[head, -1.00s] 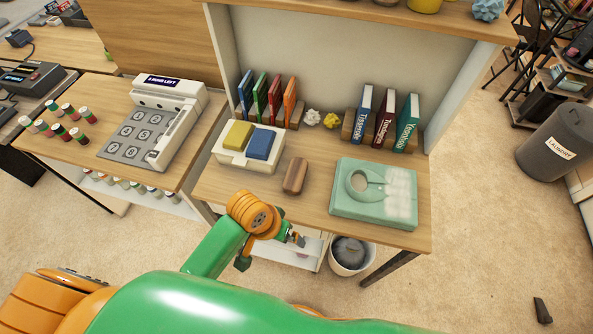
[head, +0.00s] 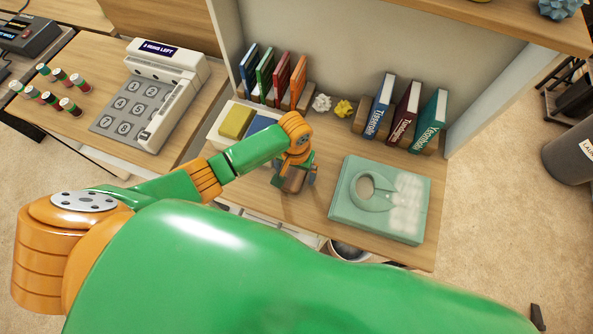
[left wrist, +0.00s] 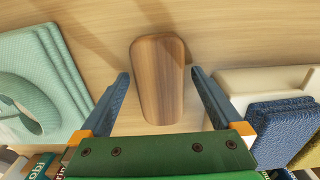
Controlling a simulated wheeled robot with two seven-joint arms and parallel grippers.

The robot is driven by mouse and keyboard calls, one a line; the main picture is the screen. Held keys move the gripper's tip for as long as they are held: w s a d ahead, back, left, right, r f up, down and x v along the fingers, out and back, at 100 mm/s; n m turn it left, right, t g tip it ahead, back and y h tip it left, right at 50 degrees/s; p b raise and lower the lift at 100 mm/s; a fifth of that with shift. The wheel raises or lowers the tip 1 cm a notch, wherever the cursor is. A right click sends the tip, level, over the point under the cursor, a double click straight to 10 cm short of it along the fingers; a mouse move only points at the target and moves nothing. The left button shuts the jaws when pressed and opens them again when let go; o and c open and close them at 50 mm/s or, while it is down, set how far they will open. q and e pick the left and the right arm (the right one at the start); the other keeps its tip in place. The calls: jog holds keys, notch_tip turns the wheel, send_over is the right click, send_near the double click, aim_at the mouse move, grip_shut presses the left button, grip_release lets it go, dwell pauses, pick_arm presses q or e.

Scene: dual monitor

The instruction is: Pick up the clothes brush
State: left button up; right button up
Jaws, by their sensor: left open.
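The clothes brush is a brown wooden block with rounded ends (left wrist: 158,80) lying on the desk. In the head view the brush (head: 292,182) is partly covered by my left gripper (head: 294,178). In the left wrist view my left gripper (left wrist: 160,73) is open, with one blue finger on each side of the brush. A gap shows between each finger and the wood. Whether the fingertips are level with the brush or above it is hard to tell. My right gripper is not in view.
A pale green padded board (head: 345,210) lies right of the brush. A white tray (head: 216,133) with yellow and blue pads (head: 236,121) is on its left. Books (head: 405,112) and crumpled paper balls (head: 344,108) stand behind. Bare desk surrounds the brush.

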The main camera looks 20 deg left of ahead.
pick_arm(q)
jog(key=shift+w+f, duration=0.4)
jog(key=shift+c, duration=0.4)
jog(key=shift+s+r, duration=0.1)
jog(key=shift+s, duration=0.1)
jog(key=c, duration=1.1)
jog(key=shift+w, duration=0.1)
jog(key=shift+c, duration=1.3)
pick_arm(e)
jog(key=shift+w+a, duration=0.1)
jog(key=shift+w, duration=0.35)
pick_arm(q)
notch_tip(320, 180, up, 3)
jog(key=shift+r+p, duration=0.15)
jog(key=shift+p, duration=0.5)
jog(key=s+a+r, duration=0.6)
jog(key=a+r, duration=0.3)
jog(key=a, duration=0.3)
jog(key=shift+s+a+r+p, duration=0.2)
jog(key=shift+s+r+p, duration=0.15)
jog(key=shift+p, duration=0.1)
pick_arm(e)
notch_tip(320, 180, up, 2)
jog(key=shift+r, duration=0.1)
